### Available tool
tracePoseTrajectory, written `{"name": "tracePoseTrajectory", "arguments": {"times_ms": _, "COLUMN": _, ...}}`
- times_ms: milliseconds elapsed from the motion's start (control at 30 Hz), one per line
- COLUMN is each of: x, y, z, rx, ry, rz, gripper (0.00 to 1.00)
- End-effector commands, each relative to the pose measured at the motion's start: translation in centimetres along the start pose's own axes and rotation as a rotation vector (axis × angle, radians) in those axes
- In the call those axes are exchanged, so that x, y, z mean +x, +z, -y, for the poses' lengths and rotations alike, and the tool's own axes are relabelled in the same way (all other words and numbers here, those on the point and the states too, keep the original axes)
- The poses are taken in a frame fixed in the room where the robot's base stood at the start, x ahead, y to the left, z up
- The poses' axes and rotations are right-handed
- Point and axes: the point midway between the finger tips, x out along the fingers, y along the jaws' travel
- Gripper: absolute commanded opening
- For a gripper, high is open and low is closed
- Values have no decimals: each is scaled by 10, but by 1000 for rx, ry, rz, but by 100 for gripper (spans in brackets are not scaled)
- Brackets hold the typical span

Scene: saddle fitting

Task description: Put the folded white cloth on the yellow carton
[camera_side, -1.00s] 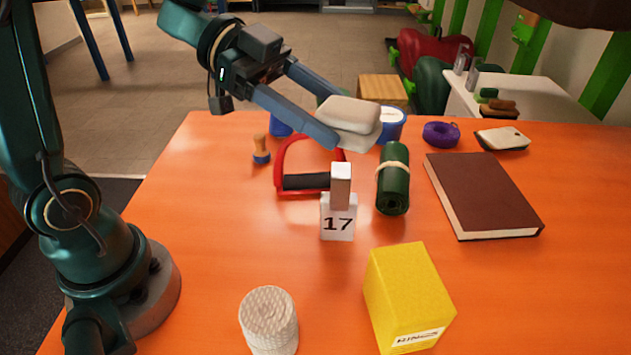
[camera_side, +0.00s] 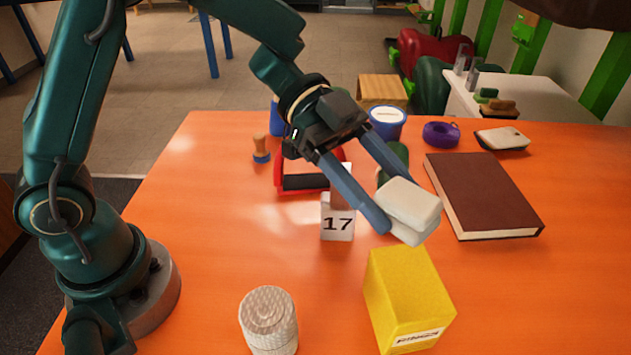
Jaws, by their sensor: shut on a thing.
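The folded white cloth (camera_side: 411,207) is held between the fingertips of my gripper (camera_side: 402,214), which is shut on it. The cloth is in the air, slightly tilted, and in the picture it shows just above the yellow carton (camera_side: 408,300). The carton stands upright on the orange table near the front, with a printed label low on its front side. The cloth appears apart from the carton's top. My gripper's fingers cover part of the dark green roll (camera_side: 393,160).
A number 17 block (camera_side: 337,222) stands left of the cloth. A white woven cylinder (camera_side: 269,320) stands left of the carton. A brown book (camera_side: 484,196) lies to the right. A red-framed tool (camera_side: 298,183), blue tin (camera_side: 387,122) and purple ring (camera_side: 441,133) are farther back.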

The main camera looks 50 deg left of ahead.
Motion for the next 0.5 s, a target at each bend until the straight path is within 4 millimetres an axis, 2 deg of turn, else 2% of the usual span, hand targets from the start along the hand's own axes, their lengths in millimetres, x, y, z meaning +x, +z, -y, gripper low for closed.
{"name": "tracePoseTrajectory", "arguments": {"times_ms": 33, "x": 13, "y": 2, "z": -4, "rx": -2, "ry": 8, "rz": 1, "gripper": 0}}
{"name": "tracePoseTrajectory", "arguments": {"times_ms": 100, "x": 25, "y": 4, "z": -5, "rx": -1, "ry": 5, "rz": 1, "gripper": 0}}
{"name": "tracePoseTrajectory", "arguments": {"times_ms": 200, "x": 36, "y": 6, "z": -7, "rx": -2, "ry": 2, "rz": 1, "gripper": 0}}
{"name": "tracePoseTrajectory", "arguments": {"times_ms": 333, "x": 42, "y": 10, "z": -7, "rx": -3, "ry": 0, "rz": 1, "gripper": 0}}
{"name": "tracePoseTrajectory", "arguments": {"times_ms": 500, "x": 51, "y": 33, "z": -7, "rx": -7, "ry": 0, "rz": 3, "gripper": 0}}
